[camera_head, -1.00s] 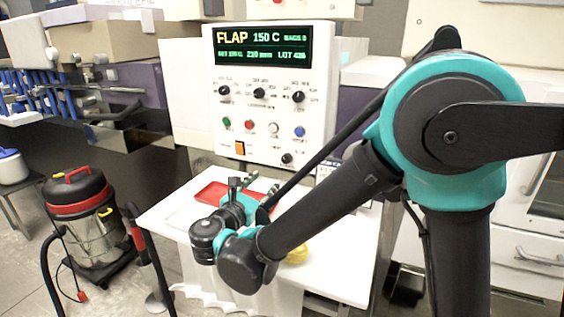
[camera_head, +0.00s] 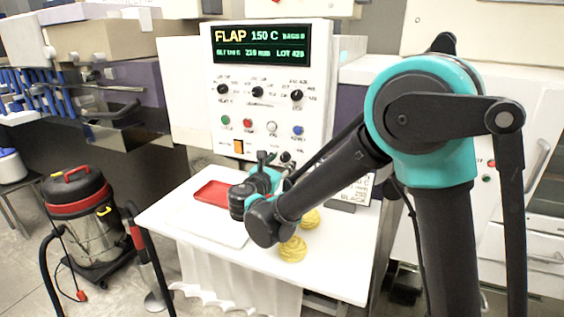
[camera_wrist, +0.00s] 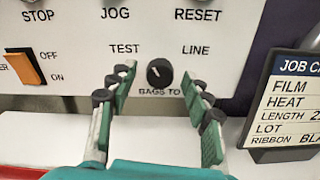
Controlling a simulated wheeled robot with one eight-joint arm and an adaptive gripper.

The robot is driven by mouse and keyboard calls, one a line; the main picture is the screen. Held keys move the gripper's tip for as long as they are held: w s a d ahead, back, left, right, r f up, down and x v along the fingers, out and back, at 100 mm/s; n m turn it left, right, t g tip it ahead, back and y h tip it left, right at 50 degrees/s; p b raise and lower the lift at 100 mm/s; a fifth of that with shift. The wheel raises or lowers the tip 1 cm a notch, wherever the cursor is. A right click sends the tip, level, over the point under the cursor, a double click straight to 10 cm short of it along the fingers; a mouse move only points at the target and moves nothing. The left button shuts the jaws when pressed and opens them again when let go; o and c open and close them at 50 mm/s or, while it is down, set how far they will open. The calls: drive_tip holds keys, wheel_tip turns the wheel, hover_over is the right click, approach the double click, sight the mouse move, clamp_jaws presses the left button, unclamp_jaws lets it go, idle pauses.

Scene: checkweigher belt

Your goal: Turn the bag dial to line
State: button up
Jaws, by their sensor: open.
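The bag dial (camera_wrist: 159,72) is a small black knob on the white panel, marked BAGS TO below, TEST at upper left and LINE at upper right. Its pale mark appears to point up and left, toward TEST. My gripper (camera_wrist: 158,78) is open, with one green-padded finger on each side of the dial. Gaps show between the fingers and the knob, and nothing is held. In the head view, my gripper (camera_head: 274,160) is at the panel's lower edge, and the dial (camera_head: 286,157) is partly crowded by it.
An orange switch (camera_wrist: 25,67) is left of the dial. A job card (camera_wrist: 285,100) stands at the right. Below are a white table (camera_head: 335,270), a red tray (camera_head: 213,193) and two yellow bundles (camera_head: 292,250). Several buttons sit above the dial.

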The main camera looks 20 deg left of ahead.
clamp_jaws()
idle(0.3)
drive_tip(key=shift+m, duration=0.3)
drive_tip(key=m, duration=1.1)
drive_tip(key=shift+m, duration=0.3)
idle(0.4)
unclamp_jaws()
